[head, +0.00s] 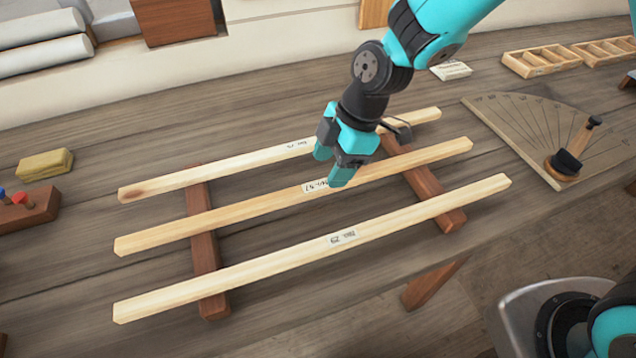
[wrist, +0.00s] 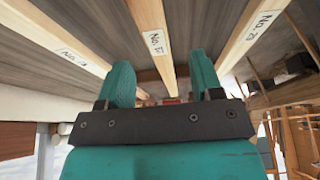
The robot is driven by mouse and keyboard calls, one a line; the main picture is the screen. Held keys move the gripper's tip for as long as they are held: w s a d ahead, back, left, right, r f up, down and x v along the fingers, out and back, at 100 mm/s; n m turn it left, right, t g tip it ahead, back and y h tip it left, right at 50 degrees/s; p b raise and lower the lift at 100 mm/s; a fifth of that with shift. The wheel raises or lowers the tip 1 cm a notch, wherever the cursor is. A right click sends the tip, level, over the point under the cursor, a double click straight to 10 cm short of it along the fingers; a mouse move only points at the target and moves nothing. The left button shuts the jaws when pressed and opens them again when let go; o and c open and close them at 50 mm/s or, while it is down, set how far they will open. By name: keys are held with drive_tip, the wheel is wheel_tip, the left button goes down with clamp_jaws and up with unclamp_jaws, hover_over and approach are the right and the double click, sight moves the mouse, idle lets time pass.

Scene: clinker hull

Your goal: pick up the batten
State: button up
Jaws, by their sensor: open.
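Three pale wooden battens lie side by side, each with a white paper label. The back batten (head: 225,173) has a brown patch at its left end. The middle batten (head: 230,215) and the front batten (head: 260,268) run roughly parallel to it. My gripper (head: 332,165) is open and points down near the middle batten's label, partly covering it. In the wrist view, the middle batten (wrist: 148,15) lines up with the gap between the fingers (wrist: 162,82). The other battens lie outside the fingers. I cannot tell the exact height above the wood.
Two dark red wooden bearers (head: 203,240) (head: 420,185) carry the battens above the grey plank bench (head: 90,130). A fan-shaped board (head: 530,125) with a pivoting arm lies at right. Slotted wooden trays (head: 541,61) stand at back right.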

sight(316, 185)
drive_tip(key=shift+a+p+x, duration=0.1)
drive_tip(key=shift+p+x, duration=0.4)
drive_tip(key=shift+x, duration=0.85)
drive_tip(key=shift+a+p+x, duration=0.15)
drive_tip(key=shift+p+x, duration=0.35)
drive_tip(key=shift+x, duration=0.85)
drive_tip(key=shift+w+r, duration=0.1)
drive_tip(key=shift+w, duration=0.15)
clamp_jaws()
